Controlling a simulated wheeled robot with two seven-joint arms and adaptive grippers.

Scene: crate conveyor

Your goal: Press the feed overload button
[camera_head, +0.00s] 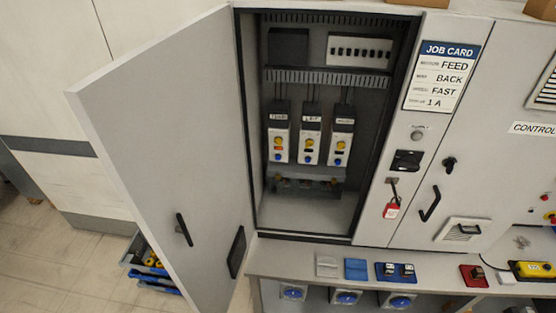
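An open grey cabinet (315,200) holds three white overload units side by side. They are the left unit (279,134), the middle unit (311,136) and the right unit (341,136). Each has a black top with a small label, a yellow dial and a blue button: left (279,157), middle (309,160), right (338,161). The labels are too small to read surely, so I cannot tell which unit is the feed one. The left unit shows an orange mark under its dial. Neither of my grippers is in view.
The cabinet door (170,150) stands open to the left. A job card (443,76) reads FEED, BACK, FAST, 1 A. A red padlock tag (392,210) hangs below a black switch (407,160). A ledge (300,262) in front carries blue and red items and a yellow pendant (533,269).

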